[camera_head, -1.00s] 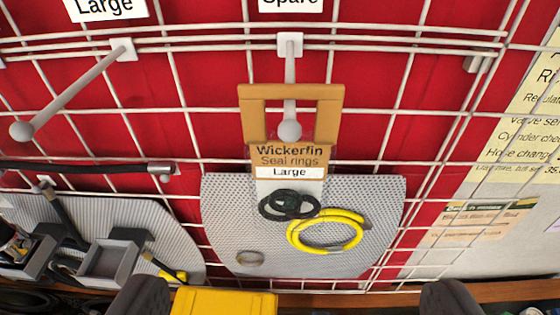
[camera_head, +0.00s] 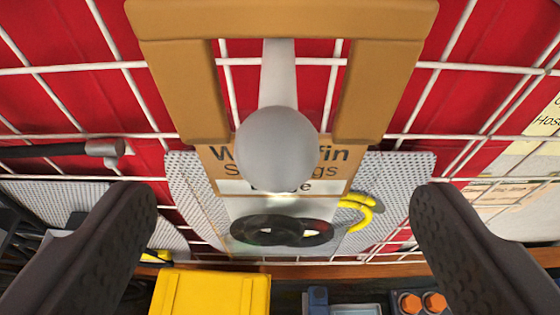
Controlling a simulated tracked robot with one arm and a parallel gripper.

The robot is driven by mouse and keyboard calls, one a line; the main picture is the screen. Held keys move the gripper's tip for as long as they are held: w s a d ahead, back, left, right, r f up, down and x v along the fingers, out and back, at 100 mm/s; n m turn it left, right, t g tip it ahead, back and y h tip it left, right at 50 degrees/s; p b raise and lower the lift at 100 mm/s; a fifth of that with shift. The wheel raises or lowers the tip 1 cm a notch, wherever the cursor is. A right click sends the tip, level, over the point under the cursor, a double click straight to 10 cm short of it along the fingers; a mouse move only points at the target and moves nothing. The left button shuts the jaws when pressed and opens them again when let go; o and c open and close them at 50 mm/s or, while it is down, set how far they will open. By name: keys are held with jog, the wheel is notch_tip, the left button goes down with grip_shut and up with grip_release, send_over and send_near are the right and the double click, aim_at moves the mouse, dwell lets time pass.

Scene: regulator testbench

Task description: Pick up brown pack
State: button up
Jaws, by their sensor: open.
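The brown pack (camera_head: 385,85) hangs on a grey peg (camera_head: 277,150) whose round ball end points at the camera. It has a brown frame-shaped top with an opening, a label partly hidden behind the ball, and a clear lower part with black seal rings (camera_head: 281,231). My gripper (camera_head: 283,205) is open and empty. Its dark fingers stand wide apart at the lower left and lower right, with the pack's lower part showing between them. No finger visibly touches the pack.
A white wire grid (camera_head: 90,66) over red panels is behind the pack. A grey perforated sheet (camera_head: 190,190) and a yellow coil (camera_head: 358,212) lie behind and below. A yellow box (camera_head: 210,292) and orange-topped parts (camera_head: 421,302) are at the bottom.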

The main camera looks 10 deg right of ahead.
aim_at(280, 204)
jog(key=p+x, duration=0.1)
jog(key=x, duration=0.3)
jog(key=c, duration=1.1)
jog(key=shift+o, duration=0.2)
jog(key=shift+r, duration=0.1)
jog(key=shift+a+r, duration=0.1)
jog(key=shift+r, duration=0.6)
jog(key=shift+s, duration=0.15)
jog(key=s+a+b, duration=0.3)
jog(key=s+b, duration=0.1)
jog(key=s, duration=1.3)
jog(key=shift+s+a, duration=0.15)
jog(key=shift+a, duration=0.05)
